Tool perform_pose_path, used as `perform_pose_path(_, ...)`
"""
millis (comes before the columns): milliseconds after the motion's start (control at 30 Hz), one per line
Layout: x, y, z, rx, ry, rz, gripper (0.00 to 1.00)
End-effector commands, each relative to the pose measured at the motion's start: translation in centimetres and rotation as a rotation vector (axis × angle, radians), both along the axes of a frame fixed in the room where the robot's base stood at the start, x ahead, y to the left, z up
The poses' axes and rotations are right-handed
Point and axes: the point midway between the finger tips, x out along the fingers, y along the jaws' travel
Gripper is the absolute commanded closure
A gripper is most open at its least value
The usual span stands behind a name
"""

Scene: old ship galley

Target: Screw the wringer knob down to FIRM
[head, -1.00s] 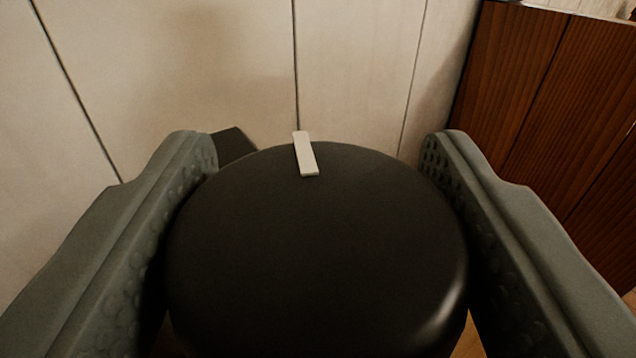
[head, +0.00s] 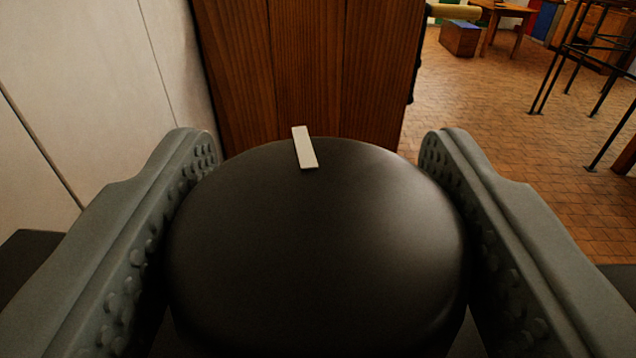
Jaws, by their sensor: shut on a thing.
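The wringer knob (head: 315,250) is a large, dark, round knob that fills the lower middle of the head view. A short pale pointer mark (head: 305,148) lies on its top near the far edge, tilted slightly. My gripper (head: 318,180) is shut on the knob, with one grey studded finger on the left side and one on the right. The scale, any FIRM marking and the screw under the knob are hidden from this view.
A dark wooden panel (head: 310,65) stands just beyond the knob. A pale panelled wall (head: 90,90) is at the left. Open tiled floor (head: 470,110) lies at the right, with a wooden box (head: 460,38), a table (head: 506,14) and black metal legs (head: 570,75) farther off.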

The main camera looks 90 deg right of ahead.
Motion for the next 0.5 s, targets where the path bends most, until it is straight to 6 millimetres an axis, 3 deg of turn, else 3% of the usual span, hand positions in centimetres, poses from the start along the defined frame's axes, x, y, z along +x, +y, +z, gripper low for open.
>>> perform_pose_path(500, -0.05, -0.01, -0.02, 0.000, -0.001, -0.231, 0.65)
